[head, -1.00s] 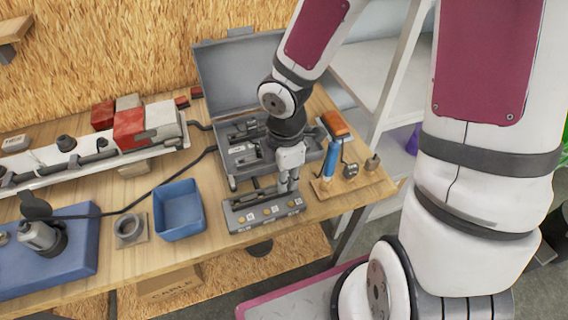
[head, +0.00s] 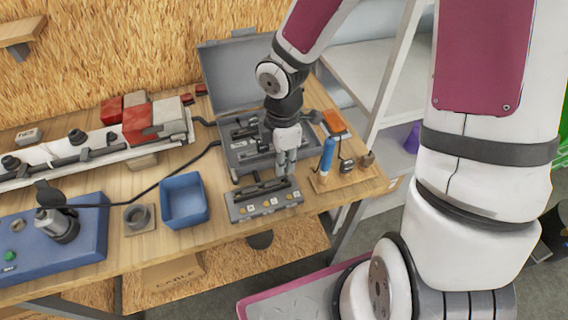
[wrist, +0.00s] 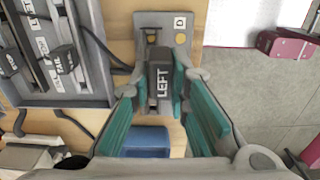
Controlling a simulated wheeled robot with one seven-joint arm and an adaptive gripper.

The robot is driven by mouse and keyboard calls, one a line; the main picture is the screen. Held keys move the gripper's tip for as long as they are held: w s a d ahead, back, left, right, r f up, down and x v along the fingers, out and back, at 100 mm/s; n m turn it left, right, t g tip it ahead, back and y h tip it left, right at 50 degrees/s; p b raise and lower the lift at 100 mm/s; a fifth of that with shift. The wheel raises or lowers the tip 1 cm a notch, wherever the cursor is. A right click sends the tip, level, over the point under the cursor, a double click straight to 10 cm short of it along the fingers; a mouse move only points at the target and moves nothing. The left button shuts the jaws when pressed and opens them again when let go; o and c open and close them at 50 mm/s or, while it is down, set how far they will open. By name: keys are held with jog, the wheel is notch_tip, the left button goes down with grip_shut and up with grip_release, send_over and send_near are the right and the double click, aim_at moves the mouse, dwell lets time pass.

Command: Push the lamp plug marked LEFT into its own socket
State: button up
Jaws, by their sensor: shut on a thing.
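The plug marked LEFT (wrist: 162,85) is a dark grey block with white letters, seen in the wrist view between the teal-padded fingers. My gripper (wrist: 168,72) is shut on it. The grey socket block (head: 240,214), with several small labels and brass-coloured spots along its front, stands near the bench's front edge. Its end marked D (wrist: 180,22) shows beyond the plug in the wrist view. In the head view my gripper (head: 285,174) points down at the back right of the block. The plug's far end and any socket below it are hidden, so I cannot tell whether they touch.
An open grey case (head: 236,166) with labelled plugs lies behind the block. A blue bin (head: 183,202) stands to the left. A wooden stand (head: 335,181) with a blue-handled tool (head: 327,155) is close on the right. A black cable crosses the bench.

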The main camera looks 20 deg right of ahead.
jog(key=w+d+b, duration=0.2)
jog(key=w+b, duration=0.2)
jog(key=w, duration=0.8)
jog(key=w+d+b, duration=0.2)
jog(key=w+b, duration=0.1)
jog(key=w, duration=0.9)
jog(key=shift+d+b, duration=0.15)
jog(key=shift+b, duration=0.2)
jog(key=shift+f, duration=0.1)
jog(key=shift+f+b, duration=0.4)
jog(key=shift+f, duration=1.4)
jog(key=shift+f, duration=0.2)
jog(key=shift+f, duration=0.25)
jog(key=shift+f, duration=0.55)
